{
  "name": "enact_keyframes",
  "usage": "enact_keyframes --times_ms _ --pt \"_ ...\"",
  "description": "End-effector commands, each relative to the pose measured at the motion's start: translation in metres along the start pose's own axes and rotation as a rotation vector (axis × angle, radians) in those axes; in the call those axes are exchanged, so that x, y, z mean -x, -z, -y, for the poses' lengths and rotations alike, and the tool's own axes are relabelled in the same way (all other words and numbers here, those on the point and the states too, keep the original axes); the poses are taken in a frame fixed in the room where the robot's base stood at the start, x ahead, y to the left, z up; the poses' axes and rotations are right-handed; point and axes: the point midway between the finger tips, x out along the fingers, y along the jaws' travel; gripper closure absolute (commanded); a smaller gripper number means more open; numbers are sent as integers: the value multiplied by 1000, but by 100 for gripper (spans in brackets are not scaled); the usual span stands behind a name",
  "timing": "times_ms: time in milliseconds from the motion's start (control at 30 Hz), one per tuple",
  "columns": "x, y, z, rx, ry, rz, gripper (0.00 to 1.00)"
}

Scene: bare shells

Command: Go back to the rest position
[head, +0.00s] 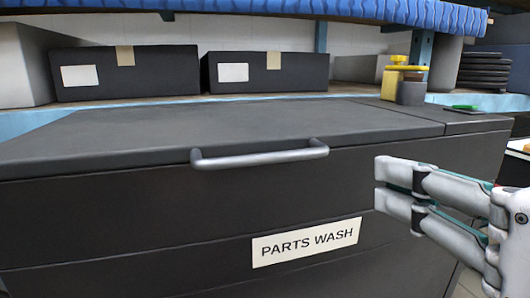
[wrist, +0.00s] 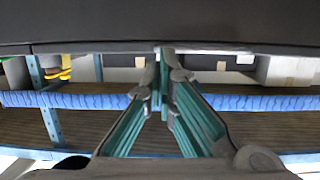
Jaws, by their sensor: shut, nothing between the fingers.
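My gripper (head: 380,188) is at the right in the head view, in front of the dark parts wash cabinet (head: 120,235). Its fingers are shut with nothing between them. The fingers also show in the wrist view (wrist: 164,52), meeting at the tips below a dark surface that fills the top. The cabinet's lid (head: 200,128) is down, with a grey bar handle (head: 260,158) on its front edge. The handle is to the left of my fingertips and apart from them. A white label (head: 306,242) reading PARTS WASH is on the cabinet front.
Two black boxes (head: 130,85) with labels stand on the shelf behind. A yellow-topped item (head: 402,75) and a dark stack (head: 484,70) are at the back right. A blue wavy-edged shelf (head: 270,8) runs overhead. A green item (head: 463,108) lies on the right-hand top.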

Motion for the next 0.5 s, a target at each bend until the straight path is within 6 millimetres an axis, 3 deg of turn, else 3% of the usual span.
enact_keyframes --times_ms 100,200,300,500 --pt "-22 -46 -18 -21 -53 238 100" --pt "-28 -95 -34 -49 -99 486 100" --pt "-21 -138 -46 -82 -134 721 100" --pt "13 -196 -57 -159 -171 1114 100"
